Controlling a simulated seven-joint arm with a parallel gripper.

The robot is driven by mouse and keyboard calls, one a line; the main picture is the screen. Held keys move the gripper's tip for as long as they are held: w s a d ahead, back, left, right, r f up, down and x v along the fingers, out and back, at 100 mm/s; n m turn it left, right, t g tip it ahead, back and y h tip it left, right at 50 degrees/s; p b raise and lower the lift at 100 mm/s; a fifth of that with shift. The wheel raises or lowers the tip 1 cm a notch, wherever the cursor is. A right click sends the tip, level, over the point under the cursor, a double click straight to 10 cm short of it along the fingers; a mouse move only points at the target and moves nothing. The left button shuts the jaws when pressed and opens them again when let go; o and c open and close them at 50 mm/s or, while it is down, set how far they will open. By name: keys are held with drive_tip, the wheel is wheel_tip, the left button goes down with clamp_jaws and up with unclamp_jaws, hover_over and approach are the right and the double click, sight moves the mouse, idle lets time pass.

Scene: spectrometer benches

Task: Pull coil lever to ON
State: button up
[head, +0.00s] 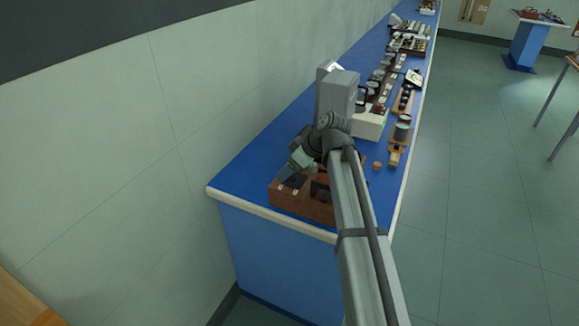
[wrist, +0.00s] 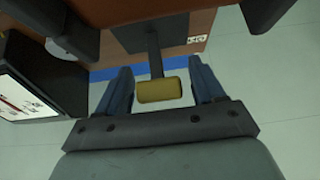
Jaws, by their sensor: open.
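A lever with a yellow cylindrical handle (wrist: 160,91) on a dark stem shows in the wrist view. The stem rises from a dark plate on a brown wooden base (wrist: 203,22). My gripper (wrist: 160,70) is open. The handle lies between its two blue-grey fingers, with a gap on each side. In the head view the wooden base (head: 303,207) sits at the near end of the blue bench, and my gripper (head: 290,172) is over it. My arm and gripper hide the lever there. A small white label (wrist: 196,38) is beside the dark plate; I cannot read it surely.
A grey instrument (head: 337,95) stands behind the base on the blue bench (head: 245,178). Several small devices line the bench farther back. A pale wall runs along the left; open floor lies to the right. In the wrist view a black-framed panel (wrist: 25,95) is at the left.

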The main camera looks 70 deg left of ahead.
drive_tip(key=v, duration=1.3)
drive_tip(key=shift+w+d+r, duration=0.25)
drive_tip(key=shift+d, duration=0.05)
